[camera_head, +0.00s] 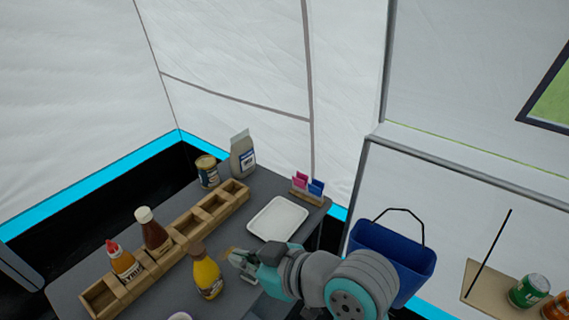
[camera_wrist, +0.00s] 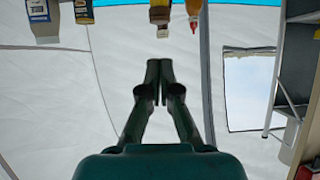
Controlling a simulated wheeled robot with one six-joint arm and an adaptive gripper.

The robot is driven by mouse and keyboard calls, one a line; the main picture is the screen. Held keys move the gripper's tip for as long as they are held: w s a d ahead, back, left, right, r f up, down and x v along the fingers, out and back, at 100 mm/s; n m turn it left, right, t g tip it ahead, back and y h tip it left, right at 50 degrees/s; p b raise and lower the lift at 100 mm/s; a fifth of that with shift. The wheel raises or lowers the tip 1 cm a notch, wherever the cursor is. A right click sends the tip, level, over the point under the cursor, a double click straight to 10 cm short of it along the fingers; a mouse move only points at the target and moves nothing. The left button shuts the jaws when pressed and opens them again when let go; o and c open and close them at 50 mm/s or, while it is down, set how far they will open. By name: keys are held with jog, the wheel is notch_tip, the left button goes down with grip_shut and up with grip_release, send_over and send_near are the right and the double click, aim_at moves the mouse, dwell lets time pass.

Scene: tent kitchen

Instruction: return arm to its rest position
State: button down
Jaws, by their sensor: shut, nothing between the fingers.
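My gripper (camera_head: 238,256) is at the end of my grey and teal arm, over the right part of the dark table in the head view. Its fingertips are close to the yellow mustard bottle (camera_head: 207,275) in the picture; I cannot tell whether they touch it. In the wrist view my gripper (camera_wrist: 159,64) has its two dark fingers together with nothing between them. The wrist picture shows the tent wall behind the fingers, with bottles hanging in from the top edge.
A wooden compartment rack (camera_head: 217,208) holds two sauce bottles (camera_head: 122,262). A white tray (camera_head: 278,218), a jar (camera_head: 207,171), a carton (camera_head: 242,154) and a small card holder (camera_head: 308,193) stand farther back. A blue bucket (camera_head: 392,256) and a shelf with cans (camera_head: 529,291) are right.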

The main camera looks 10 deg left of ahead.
jog(key=shift+f, duration=0.1)
jog(key=s+d+f+m+t+h, duration=0.2)
jog(key=d+f+m+t+h, duration=0.15)
jog(key=d+f+m, duration=0.45)
jog(key=s+d+f+m+t+h, duration=0.2)
jog(key=s+d+f+m+t, duration=0.15)
jog(key=d+f, duration=0.8)
jog(key=s+d+f+m+t+h, duration=0.2)
jog(key=s+d+t+h, duration=0.15)
jog(key=s+d, duration=0.55)
jog(key=s+d+r+h, duration=0.1)
jog(key=s+d+r, duration=0.1)
jog(key=s, duration=0.4)
jog(key=s+d+r+h, duration=0.1)
jog(key=s+d+r, duration=0.1)
jog(key=s, duration=0.5)
jog(key=shift+d+r+m+h, duration=0.15)
jog(key=shift+d+m+h, duration=0.1)
jog(key=shift+m+h, duration=0.1)
